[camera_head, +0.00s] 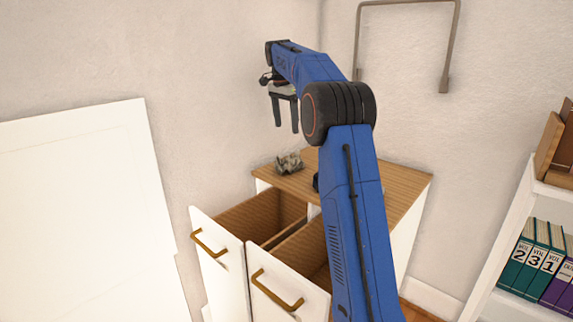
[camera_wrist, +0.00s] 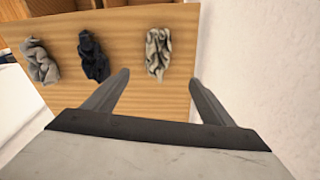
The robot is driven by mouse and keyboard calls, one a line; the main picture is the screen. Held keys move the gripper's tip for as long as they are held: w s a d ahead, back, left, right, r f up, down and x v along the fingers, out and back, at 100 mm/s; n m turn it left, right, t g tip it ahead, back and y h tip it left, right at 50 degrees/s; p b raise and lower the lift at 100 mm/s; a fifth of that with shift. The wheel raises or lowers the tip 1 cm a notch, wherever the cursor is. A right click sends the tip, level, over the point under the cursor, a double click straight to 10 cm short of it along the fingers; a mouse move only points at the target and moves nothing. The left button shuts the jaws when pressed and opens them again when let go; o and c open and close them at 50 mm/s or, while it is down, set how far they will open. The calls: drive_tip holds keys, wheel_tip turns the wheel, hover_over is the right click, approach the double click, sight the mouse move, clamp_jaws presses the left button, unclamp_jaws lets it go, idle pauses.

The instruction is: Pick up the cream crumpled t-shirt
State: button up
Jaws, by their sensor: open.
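The cream crumpled t-shirt (camera_wrist: 157,52) lies on the wooden cabinet top, the rightmost of three cloths in the wrist view. In the head view it appears as a small crumpled heap (camera_head: 289,163) near the left end of the top. My gripper (camera_head: 286,128) is open and empty, pointing down above the heap and apart from it. In the wrist view the shirt shows just beyond the gap between my fingertips (camera_wrist: 158,77).
A dark navy cloth (camera_wrist: 93,57) and a grey cloth (camera_wrist: 40,62) lie left of the shirt in the wrist view. The cabinet (camera_head: 405,188) has two open drawers (camera_head: 262,212) in front. A wall (camera_wrist: 255,60) stands close on the right. Books (camera_head: 540,255) fill a shelf at right.

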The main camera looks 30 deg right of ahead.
sight(290, 154)
drive_tip(key=f, duration=0.6)
drive_tip(key=d+f, duration=0.1)
drive_tip(key=f, duration=0.3)
drive_tip(key=shift+d+f, duration=0.1)
drive_tip(key=f, duration=0.4)
drive_tip(key=shift+s+d+f, duration=0.1)
drive_tip(key=shift+s, duration=0.3)
drive_tip(key=shift+w+f, duration=0.1)
drive_tip(key=shift+f, duration=0.5)
drive_tip(key=shift+c, duration=0.7)
drive_tip(key=c, duration=1.1)
